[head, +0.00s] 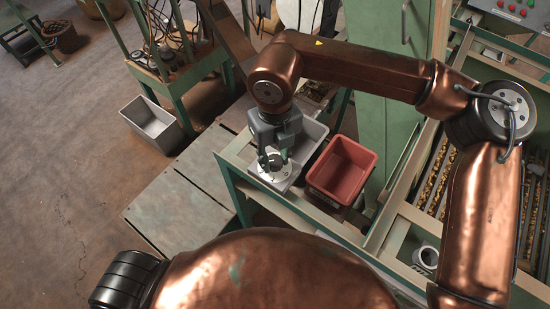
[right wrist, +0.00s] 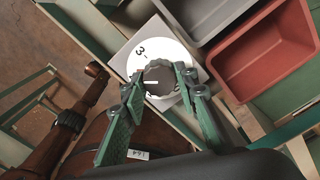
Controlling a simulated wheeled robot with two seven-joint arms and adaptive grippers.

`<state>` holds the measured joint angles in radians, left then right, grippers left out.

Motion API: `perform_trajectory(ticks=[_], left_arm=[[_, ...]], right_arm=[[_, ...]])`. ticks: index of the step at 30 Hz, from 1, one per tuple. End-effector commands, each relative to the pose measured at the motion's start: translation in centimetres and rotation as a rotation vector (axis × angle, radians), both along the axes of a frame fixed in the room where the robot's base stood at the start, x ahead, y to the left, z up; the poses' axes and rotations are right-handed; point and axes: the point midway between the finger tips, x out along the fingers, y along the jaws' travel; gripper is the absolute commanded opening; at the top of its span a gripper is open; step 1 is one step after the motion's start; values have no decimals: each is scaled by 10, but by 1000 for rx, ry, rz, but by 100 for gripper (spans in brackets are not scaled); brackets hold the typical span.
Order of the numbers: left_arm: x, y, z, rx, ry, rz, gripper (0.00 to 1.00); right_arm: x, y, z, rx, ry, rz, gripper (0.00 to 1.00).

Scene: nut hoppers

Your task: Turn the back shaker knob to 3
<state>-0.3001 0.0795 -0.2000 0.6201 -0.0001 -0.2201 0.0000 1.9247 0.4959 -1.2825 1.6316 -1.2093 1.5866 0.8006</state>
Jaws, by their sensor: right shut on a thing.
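The shaker knob (right wrist: 158,76) is a dark grey scalloped dial on a round white face (right wrist: 165,48) with printed numbers. A "3" shows at the upper left of the face in the right wrist view; other marks are partly hidden by the fingers. The knob's short white pointer line points left in that view, below the "3". My right gripper (right wrist: 158,84) is shut on the knob, one green finger on each side. In the head view the right gripper (head: 274,160) reaches down onto the white dial plate (head: 285,184), hiding most of the knob. My left gripper is not in view.
A grey bin (head: 313,133) and a red bin (head: 343,168) stand close beside the dial. Another grey bin (head: 150,122) sits on the floor at left. A green cabinet (head: 372,130) rises behind the red bin. Trays of nuts (head: 440,180) lie at right.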

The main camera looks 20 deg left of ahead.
Motion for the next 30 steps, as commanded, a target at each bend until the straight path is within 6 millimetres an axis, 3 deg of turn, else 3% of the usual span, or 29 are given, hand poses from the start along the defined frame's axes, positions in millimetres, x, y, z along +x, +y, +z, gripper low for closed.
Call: perform_trajectory(ticks=[18,30], left_arm=[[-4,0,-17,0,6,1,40],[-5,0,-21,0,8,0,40]], right_arm=[[4,1,2,10,-6,-572,4],[4,1,3,11,-7,-802,4]])
